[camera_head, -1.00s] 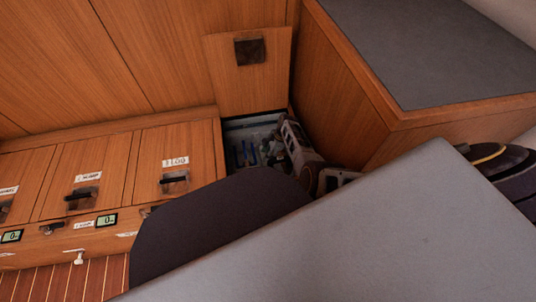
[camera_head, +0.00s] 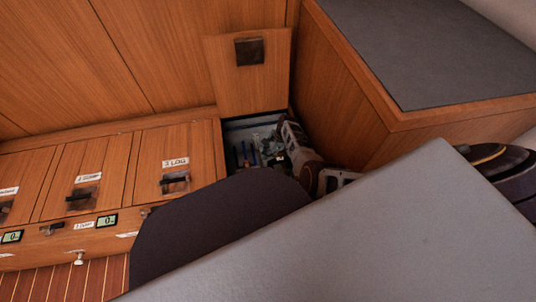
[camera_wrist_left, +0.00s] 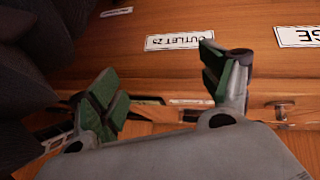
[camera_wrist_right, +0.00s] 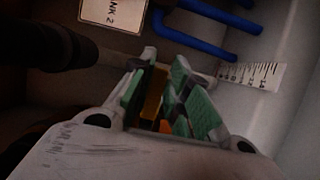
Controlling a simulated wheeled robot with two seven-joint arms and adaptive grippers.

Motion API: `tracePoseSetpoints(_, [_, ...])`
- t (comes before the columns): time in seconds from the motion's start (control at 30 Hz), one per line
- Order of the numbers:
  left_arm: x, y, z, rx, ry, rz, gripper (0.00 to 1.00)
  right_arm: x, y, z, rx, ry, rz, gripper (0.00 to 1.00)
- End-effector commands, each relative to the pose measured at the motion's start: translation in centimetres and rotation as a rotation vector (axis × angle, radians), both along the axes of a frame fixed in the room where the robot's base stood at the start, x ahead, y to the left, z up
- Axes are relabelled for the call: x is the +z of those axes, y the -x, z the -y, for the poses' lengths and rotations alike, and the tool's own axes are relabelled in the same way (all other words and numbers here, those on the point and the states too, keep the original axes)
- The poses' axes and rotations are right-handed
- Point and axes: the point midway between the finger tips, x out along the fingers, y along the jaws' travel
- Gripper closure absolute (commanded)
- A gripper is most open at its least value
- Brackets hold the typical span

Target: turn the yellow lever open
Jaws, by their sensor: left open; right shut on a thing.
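The yellow lever (camera_wrist_right: 153,93) shows in the right wrist view as an orange-yellow bar between the green pads of my right gripper (camera_wrist_right: 168,98). The gripper is shut on it, and the pads hide part of it. In the head view my right gripper (camera_head: 268,142) is down inside the open compartment (camera_head: 236,124), where the lever cannot be made out. My left gripper (camera_wrist_left: 160,88) is open and empty in the left wrist view, in front of a wooden panel with labels. It does not show in the head view.
Blue pipes (camera_wrist_right: 208,38), a tank label (camera_wrist_right: 99,11), a ruler-like scale (camera_wrist_right: 252,75) and a dark cylinder (camera_wrist_right: 50,45) are close to my right gripper. A raised wooden lid (camera_head: 249,80) stands behind the compartment. A wooden cabinet (camera_head: 335,90) borders it on the right.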

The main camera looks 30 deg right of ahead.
Motion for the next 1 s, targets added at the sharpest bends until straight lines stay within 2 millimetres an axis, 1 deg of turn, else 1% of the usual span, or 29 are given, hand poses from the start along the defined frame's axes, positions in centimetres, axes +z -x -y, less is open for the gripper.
tracePoseSetpoints(0.27, [0.8,0.5,-0.2,-0.012,-0.022,-0.030,0.21,0.1,-0.9,0.3,-0.119,-0.001,-0.001,1.00])
tracePoseSetpoints(0.33, [1.3,0.5,-0.3,-0.017,-0.029,-0.038,0.21,0.2,-1.2,0.4,-0.167,-0.002,0.000,1.00])
tracePoseSetpoints(0.4, [2.9,-0.3,-0.2,-0.025,-0.034,-0.028,0.21,0.2,-1.6,0.6,-0.218,-0.002,0.000,1.00])
tracePoseSetpoints(0.6, [4.1,-0.1,-0.5,-0.036,-0.057,-0.052,0.21,0.1,-2.7,1.3,-0.384,-0.002,0.000,1.00])
tracePoseSetpoints(1.0, [5.5,0.1,-1.0,-0.047,-0.083,-0.078,0.21,0.1,-4.4,3.1,-0.690,-0.002,0.001,1.00])
